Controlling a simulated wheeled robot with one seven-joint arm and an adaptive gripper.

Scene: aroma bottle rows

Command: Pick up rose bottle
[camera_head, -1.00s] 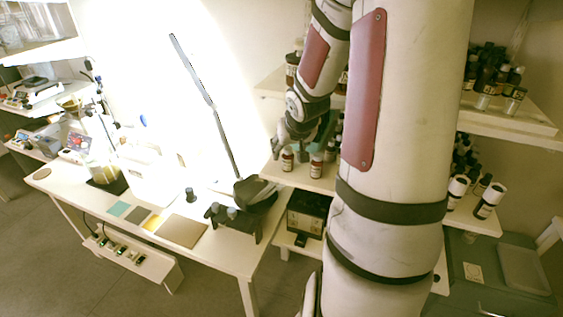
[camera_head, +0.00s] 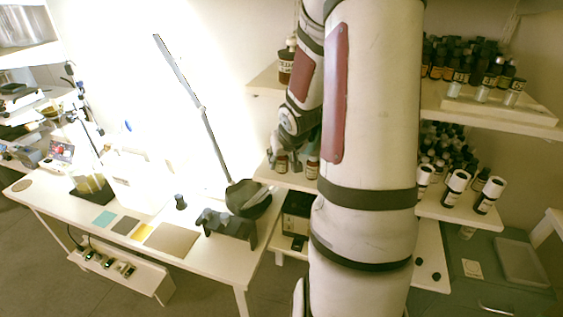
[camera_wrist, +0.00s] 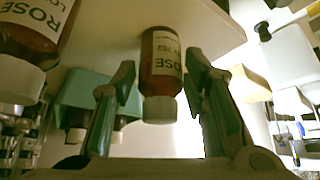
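In the wrist view, which appears upside down, an amber rose bottle (camera_wrist: 162,62) with a white cap and white label stands between the two fingers of my gripper (camera_wrist: 162,75). The fingers are apart, with a gap visible on each side of the bottle. A second bottle labelled ROSE (camera_wrist: 38,25) is close by at the left edge, outside the fingers. In the head view my gripper (camera_head: 282,150) is at the shelf's front edge, by two small bottles, one on the left (camera_head: 282,165) and one on the right (camera_head: 312,168). My arm hides much of the shelf.
The shelf board (camera_head: 262,174) carries the bottles, with an upper shelf (camera_head: 262,80) close above. Several dark bottles (camera_head: 470,58) crowd the upper shelf at right, and white-capped ones (camera_head: 456,187) stand below. A desk (camera_head: 95,240) with a black holder (camera_head: 228,222) is at left.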

